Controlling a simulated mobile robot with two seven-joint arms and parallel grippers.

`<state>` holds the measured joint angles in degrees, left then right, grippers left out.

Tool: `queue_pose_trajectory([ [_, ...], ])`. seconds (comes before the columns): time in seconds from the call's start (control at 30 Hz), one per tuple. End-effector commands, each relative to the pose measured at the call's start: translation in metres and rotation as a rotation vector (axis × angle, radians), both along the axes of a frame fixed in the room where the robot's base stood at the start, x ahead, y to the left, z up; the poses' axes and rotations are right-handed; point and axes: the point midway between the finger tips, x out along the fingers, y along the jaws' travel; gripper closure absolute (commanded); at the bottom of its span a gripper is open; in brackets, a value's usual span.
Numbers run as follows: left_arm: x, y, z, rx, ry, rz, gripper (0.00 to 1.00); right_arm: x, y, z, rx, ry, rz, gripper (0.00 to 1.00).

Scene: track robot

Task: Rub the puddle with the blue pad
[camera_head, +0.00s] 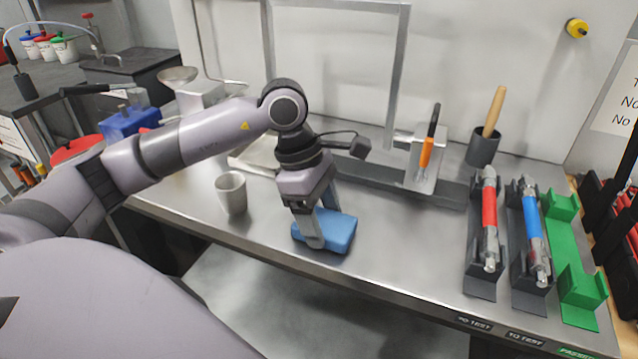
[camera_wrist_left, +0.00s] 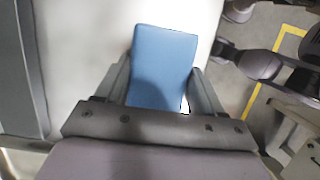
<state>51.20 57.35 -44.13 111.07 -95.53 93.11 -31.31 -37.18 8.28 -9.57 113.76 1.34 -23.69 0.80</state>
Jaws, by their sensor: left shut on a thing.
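The blue pad (camera_head: 336,232) is at the front part of the metal table (camera_head: 400,262), near its front edge. My left gripper (camera_head: 318,226) is shut on the pad, with its fingers pointing down. In the left wrist view the pad (camera_wrist_left: 163,68) sits between the two fingers of my left gripper (camera_wrist_left: 160,92). In the head view the pad appears to be at the table surface, but I cannot tell whether it touches it. I cannot make out a puddle in either view. My right gripper is not in view.
Red (camera_head: 489,214) and blue (camera_head: 532,222) cylinders lie in dark holders at the right, beside an empty green holder (camera_head: 577,262). A dark pot (camera_head: 483,148) and an orange-handled tool (camera_head: 428,150) stand at the back.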

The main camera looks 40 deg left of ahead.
Motion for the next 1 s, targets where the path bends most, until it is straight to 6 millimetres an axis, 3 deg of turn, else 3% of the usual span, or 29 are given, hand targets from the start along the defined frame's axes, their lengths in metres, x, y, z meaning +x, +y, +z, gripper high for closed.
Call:
queue_pose_trajectory([
  [0.07, 0.001, 0.002, 0.022, 0.0, -0.008, 0.001, 0.56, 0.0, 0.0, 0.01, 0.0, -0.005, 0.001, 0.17],
  [0.6, -0.001, 0.01, 0.07, 0.0, -0.003, 0.01, 0.56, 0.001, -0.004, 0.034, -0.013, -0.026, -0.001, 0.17],
  [1.0, -0.002, 0.012, 0.08, 0.0, -0.004, 0.013, 0.56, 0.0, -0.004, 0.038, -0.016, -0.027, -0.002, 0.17],
])
